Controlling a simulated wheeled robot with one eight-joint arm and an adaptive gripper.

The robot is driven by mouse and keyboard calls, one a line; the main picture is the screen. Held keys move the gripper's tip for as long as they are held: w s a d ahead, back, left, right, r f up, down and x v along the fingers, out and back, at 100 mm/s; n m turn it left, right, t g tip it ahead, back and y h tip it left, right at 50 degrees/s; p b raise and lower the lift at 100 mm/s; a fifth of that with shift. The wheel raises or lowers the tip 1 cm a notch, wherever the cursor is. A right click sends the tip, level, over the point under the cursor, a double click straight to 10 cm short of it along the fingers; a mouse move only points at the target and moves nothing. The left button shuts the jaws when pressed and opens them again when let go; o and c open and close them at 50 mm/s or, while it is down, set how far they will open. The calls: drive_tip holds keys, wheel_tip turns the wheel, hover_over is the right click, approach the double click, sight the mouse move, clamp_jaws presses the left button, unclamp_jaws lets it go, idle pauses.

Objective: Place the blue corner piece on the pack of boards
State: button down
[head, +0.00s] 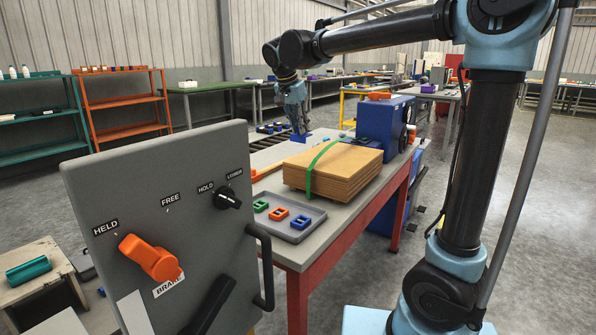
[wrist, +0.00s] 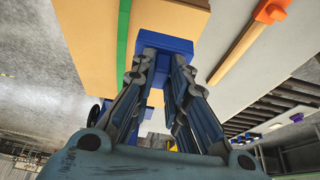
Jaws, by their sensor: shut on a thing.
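The pack of boards (head: 345,165) is a tan stack on the table with a green strap (head: 318,168) around it. In the wrist view the boards (wrist: 172,16) fill the top, with the strap left of the fingers. My gripper (head: 299,132) is beyond the back left edge of the pack. In the wrist view my gripper (wrist: 163,65) is shut on the blue corner piece (wrist: 163,42), which shows at the fingertips and overlaps the boards' edge in the picture. I cannot tell whether the piece touches the boards.
A grey tray (head: 272,237) with small green, orange and blue pieces lies in front of the boards. A blue machine box (head: 378,120) stands behind them at right. A grey panel (head: 165,205) with an orange brake lever (head: 150,259) stands at the front left.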

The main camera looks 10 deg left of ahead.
drive_tip(key=shift+s+a, duration=0.25)
drive_tip(key=shift+a, duration=0.2)
drive_tip(key=shift+f, duration=0.15)
approach(299, 163)
drive_tip(key=shift+x, duration=2.6)
drive_tip(key=c, duration=1.6)
unclamp_jaws()
drive_tip(key=shift+o, duration=0.2)
